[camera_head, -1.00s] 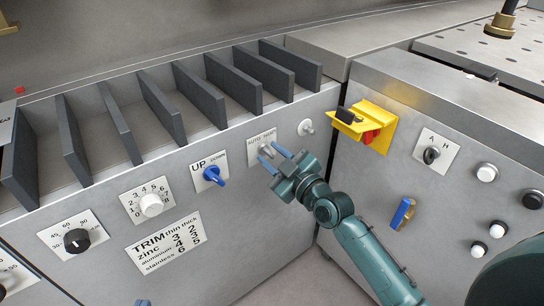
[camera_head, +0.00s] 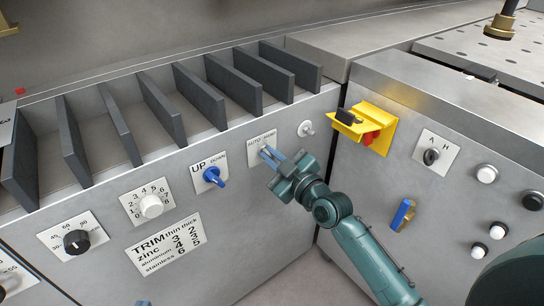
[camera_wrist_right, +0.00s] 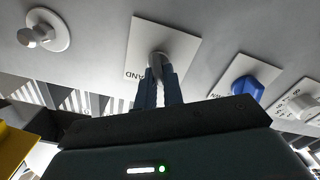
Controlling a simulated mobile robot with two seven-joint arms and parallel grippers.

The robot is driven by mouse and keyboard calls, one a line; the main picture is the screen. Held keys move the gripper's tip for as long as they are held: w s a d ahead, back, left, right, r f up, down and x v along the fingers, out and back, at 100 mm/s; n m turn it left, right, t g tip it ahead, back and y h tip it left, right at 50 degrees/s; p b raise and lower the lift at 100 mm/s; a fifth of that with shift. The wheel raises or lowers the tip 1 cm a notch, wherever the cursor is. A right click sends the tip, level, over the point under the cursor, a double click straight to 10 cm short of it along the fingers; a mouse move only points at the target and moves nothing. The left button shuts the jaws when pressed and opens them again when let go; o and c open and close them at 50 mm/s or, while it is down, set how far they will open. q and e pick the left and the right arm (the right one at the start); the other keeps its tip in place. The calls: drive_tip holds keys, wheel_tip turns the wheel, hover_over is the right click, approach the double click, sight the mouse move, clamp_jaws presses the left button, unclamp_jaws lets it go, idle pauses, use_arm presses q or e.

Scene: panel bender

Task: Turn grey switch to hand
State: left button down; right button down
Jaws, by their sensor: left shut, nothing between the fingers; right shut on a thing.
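The grey switch (camera_wrist_right: 157,60) sits on a white plate (camera_head: 257,146) lettered AUTO and HAND on the front panel. My right gripper (camera_head: 270,154), reaching in from the right, is shut on the switch; its fingers stand either side of the knob in the right wrist view (camera_wrist_right: 160,84). The fingers hide much of the knob, so its pointing direction is hard to tell. Only the bluish fingertips of my left gripper (camera_head: 143,302) show at the bottom edge of the head view, shut and away from the switch.
A blue UP/DOWN switch (camera_head: 212,176) is left of the grey one. A pale toggle (camera_head: 306,128) is to its right, then a yellow guard (camera_head: 375,123) with a red part. An A/H switch (camera_head: 431,156) and several push buttons are further right.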

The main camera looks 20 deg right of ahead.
use_arm(q)
drive_tip(key=shift+r, duration=0.2)
use_arm(e)
drive_tip(key=shift+r+m+p, duration=0.15)
drive_tip(key=shift+m+p, duration=0.35)
drive_tip(key=shift+m, duration=0.1)
use_arm(q)
drive_tip(key=shift+w+d+r+n+p, duration=0.2)
drive_tip(key=shift+r+n+p, duration=0.25)
drive_tip(key=shift+p, duration=1.35)
use_arm(e)
drive_tip(key=shift+w+d+m, duration=0.1)
drive_tip(key=shift+d+m, duration=0.1)
drive_tip(key=shift+m, duration=2.45)
drive_tip(key=shift+d+m, duration=0.15)
drive_tip(key=shift+m, duration=2.5)
use_arm(q)
drive_tip(key=shift+f+g, duration=0.1)
drive_tip(key=shift+g, duration=0.2)
use_arm(e)
drive_tip(key=c, duration=1.5)
unclamp_jaws()
